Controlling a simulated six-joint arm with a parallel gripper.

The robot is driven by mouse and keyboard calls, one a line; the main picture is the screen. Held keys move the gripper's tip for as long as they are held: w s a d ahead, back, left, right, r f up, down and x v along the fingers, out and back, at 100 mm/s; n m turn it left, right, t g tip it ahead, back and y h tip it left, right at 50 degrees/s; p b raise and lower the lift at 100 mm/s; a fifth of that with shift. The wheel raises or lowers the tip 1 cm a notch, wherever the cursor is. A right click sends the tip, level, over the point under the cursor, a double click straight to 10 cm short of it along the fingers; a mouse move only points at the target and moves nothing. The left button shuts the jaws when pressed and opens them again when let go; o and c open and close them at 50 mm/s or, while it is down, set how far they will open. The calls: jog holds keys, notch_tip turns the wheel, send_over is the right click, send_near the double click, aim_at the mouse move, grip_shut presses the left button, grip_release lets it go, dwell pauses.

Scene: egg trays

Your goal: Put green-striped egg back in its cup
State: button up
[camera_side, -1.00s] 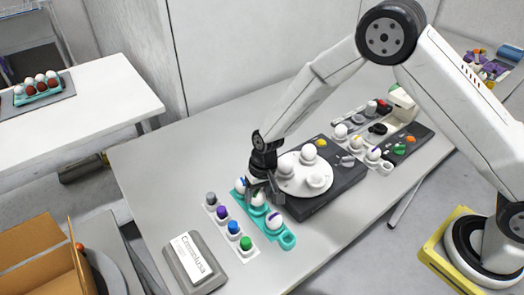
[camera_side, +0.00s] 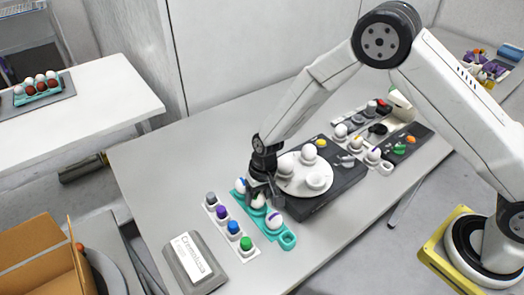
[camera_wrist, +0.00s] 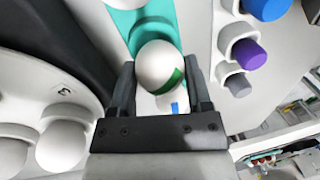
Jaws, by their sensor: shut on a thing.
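The green-striped egg (camera_wrist: 157,67) is white with a green band, and in the wrist view it sits between the two fingers of my gripper (camera_wrist: 160,88). My gripper is shut on it. In the side view my gripper (camera_side: 264,191) is over the middle of the teal egg tray (camera_side: 287,240), with the egg (camera_side: 257,201) low between its fingers. The fingers partly hide the cup, so I cannot tell whether the egg touches it. A purple-striped egg (camera_side: 274,219) sits in the tray on the near side, and a blue-striped egg (camera_side: 240,186) on the far side.
A strip of grey, purple, blue and green pegs (camera_side: 233,227) lies left of the tray. A sign block (camera_side: 194,262) stands front left.

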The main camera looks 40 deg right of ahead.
jog(key=shift+f, duration=0.55)
dwell(1.2)
jog(key=o, duration=0.8)
jog(key=shift+s+d+r, duration=0.1)
jog(key=shift+d+r, duration=0.1)
jog(key=shift+r, duration=1.1)
jog(key=shift+w+d+r, duration=0.1)
jog(key=shift+d+r, duration=0.15)
jog(key=shift+r, duration=1)
jog(key=shift+s+d+r, duration=0.1)
jog(key=shift+d+r, duration=0.1)
jog(key=shift+r, duration=1.1)
jog(key=shift+r, duration=3.5)
